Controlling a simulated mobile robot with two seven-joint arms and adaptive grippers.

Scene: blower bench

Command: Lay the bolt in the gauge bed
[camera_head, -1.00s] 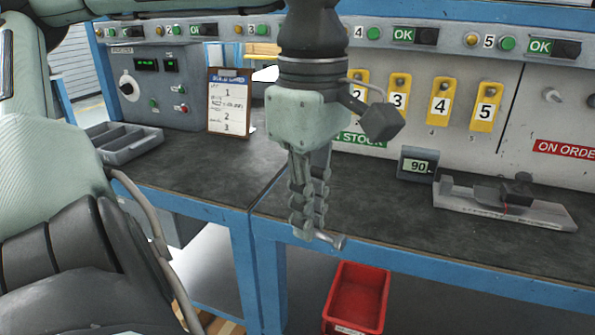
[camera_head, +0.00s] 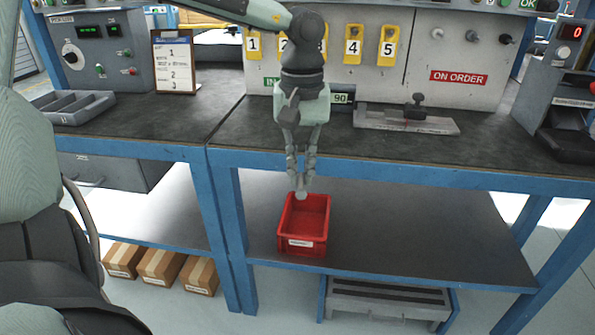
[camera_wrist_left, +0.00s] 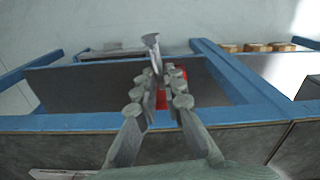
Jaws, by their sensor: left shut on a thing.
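My left gripper (camera_head: 301,180) is shut on the metal bolt (camera_wrist_left: 151,45), with its fingers pointing down at the bench's front edge in the head view. The bolt sticks out past the fingertips, its head outermost in the left wrist view. In the head view only a small pale end of the bolt (camera_head: 301,194) shows under the fingers. The gauge bed (camera_head: 380,119) is a long grey block with a dark clamp-like part on it, lying on the bench top to the right of the gripper and farther back. The bolt is apart from it. My right gripper is not in view.
A red bin (camera_head: 285,228) stands on the lower shelf, below the gripper in the picture. A small display reading 90 (camera_head: 341,98) stands left of the gauge bed. A grey divided tray (camera_head: 72,112) is far left. The bench top (camera_head: 450,148) before the gauge is clear.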

